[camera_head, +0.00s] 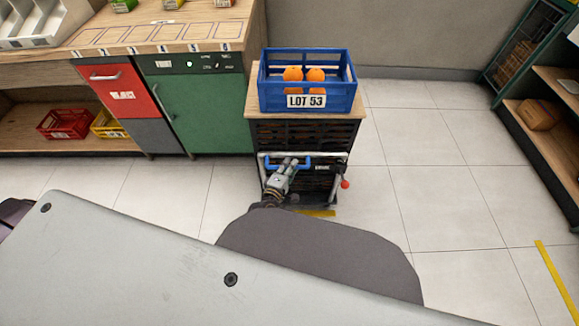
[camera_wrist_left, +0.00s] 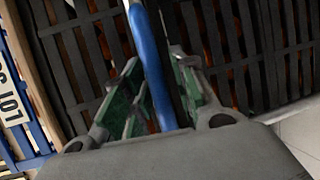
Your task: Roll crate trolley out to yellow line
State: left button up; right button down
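The crate trolley (camera_head: 348,140) stands at the end of the counter, with dark slatted crates under a wooden top. A blue crate marked LOT 53 (camera_head: 340,97) with oranges (camera_head: 315,74) sits on top. My left gripper (camera_head: 287,164) is at the blue handle (camera_head: 303,162) on the trolley's front. In the left wrist view the blue handle (camera_wrist_left: 150,55) runs between the fingers (camera_wrist_left: 158,85), which are drawn in around it; contact on the right finger is hard to see. A yellow line (camera_head: 557,280) lies on the floor at the lower right. My right gripper is out of view.
A green cabinet (camera_head: 205,110) and the wooden counter (camera_head: 150,35) stand close on the trolley's left. The tiled floor (camera_head: 430,180) to its right is clear. A shelf unit (camera_head: 545,130) stands at the far right. A short yellow strip (camera_head: 318,213) shows at the trolley's foot.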

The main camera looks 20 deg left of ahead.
pick_arm(q)
jog(key=shift+o, duration=0.3)
jog(key=d+v, duration=0.1)
jog(key=v, duration=0.6)
jog(key=shift+s+a, duration=0.2)
jog(key=shift+a, duration=0.3)
jog(key=shift+r, duration=0.1)
dwell(0.6)
